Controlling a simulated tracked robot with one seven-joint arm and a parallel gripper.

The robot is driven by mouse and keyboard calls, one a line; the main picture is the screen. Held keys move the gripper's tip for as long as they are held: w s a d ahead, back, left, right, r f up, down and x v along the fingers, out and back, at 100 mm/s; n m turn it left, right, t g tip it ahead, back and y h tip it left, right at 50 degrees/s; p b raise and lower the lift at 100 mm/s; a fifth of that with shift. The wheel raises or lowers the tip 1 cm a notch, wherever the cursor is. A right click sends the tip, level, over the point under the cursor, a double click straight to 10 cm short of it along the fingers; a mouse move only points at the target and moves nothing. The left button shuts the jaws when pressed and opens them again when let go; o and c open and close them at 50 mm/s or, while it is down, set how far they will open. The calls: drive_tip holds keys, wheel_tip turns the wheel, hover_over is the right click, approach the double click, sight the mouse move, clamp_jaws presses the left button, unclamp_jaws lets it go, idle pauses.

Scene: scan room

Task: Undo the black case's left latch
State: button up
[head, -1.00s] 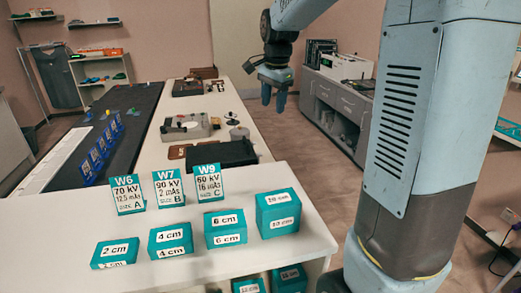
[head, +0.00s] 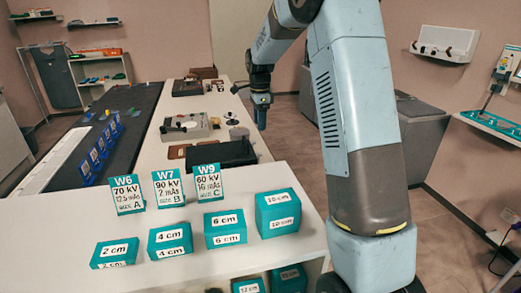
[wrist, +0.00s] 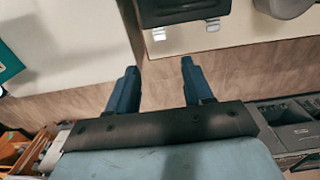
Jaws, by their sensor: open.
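The black case (head: 236,153) lies on the long white table, past the sign cards, partly hidden by them. In the wrist view, the case (wrist: 183,10) is cut off by the top edge. Two silver latches show on its near side, one at picture left (wrist: 159,34) and one at picture right (wrist: 213,25). My gripper (head: 261,117) hangs over the table's right side, near the case. In the wrist view, my gripper (wrist: 159,72) has its two blue fingers apart with nothing between them. They are apart from both latches.
Sign cards W6 (head: 127,194), W7 (head: 170,187) and W9 (head: 206,183) and several teal thickness blocks (head: 278,212) stand on the nearer white counter. A grey device (head: 185,127) sits beyond the case. In the wrist view, open floor (wrist: 230,70) shows beside the table.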

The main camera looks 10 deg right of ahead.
sight(260, 153)
wheel_tip(260, 153, down, 12)
drive_tip(key=shift+f, duration=0.1)
idle(0.4)
